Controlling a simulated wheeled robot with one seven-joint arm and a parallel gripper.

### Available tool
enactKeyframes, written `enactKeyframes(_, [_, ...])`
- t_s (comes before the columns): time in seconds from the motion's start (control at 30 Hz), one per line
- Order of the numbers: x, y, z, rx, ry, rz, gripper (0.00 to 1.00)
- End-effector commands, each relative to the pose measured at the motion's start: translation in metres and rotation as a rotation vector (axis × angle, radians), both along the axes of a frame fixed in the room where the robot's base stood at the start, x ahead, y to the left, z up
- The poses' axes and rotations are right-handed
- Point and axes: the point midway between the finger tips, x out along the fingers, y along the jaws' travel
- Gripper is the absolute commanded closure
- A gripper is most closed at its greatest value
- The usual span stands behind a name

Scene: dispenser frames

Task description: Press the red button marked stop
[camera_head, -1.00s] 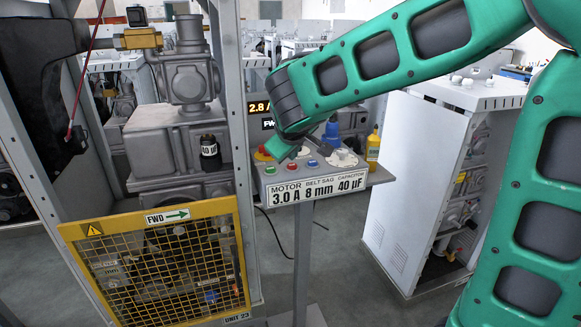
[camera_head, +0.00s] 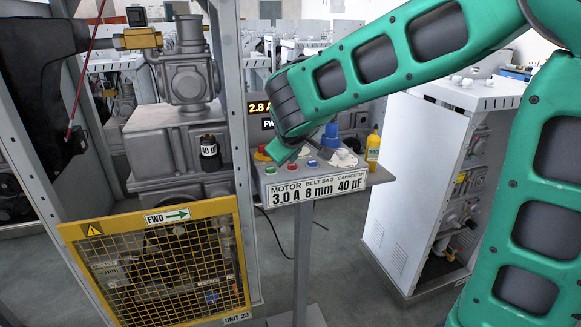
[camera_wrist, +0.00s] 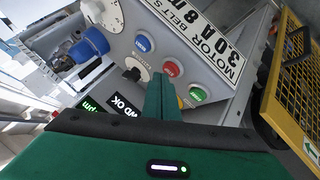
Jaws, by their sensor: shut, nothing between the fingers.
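The red button (camera_wrist: 173,71) sits on the grey control panel between a blue button (camera_wrist: 144,43) and a green button (camera_wrist: 197,93); its lettering is too small to read. In the head view the red button (camera_head: 291,168) is on the panel's front part, just below and right of my gripper (camera_head: 279,155). In the wrist view my gripper (camera_wrist: 162,78) is shut and empty, its green fingertips appearing right beside the red button. I cannot tell whether they touch it. A second red button on a yellow base (camera_head: 261,154) shows to the left of the gripper.
A yellow mesh guard (camera_head: 165,265) is at the left. A yellow bottle (camera_head: 373,149) stands right of the panel.

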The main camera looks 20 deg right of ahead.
Motion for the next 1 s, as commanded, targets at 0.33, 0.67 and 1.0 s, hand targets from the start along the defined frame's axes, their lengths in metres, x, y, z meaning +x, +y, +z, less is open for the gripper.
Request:
enactKeyframes(0.33, [0.0002,0.0001,-0.0013,0.0,-0.001,0.001,1.0])
enactKeyframes(0.67, [0.0004,0.0001,-0.0046,0.0,-0.001,0.001,1.0])
enactKeyframes(1.0, [0.0002,0.0,-0.0081,0.0,0.0,0.0,1.0])
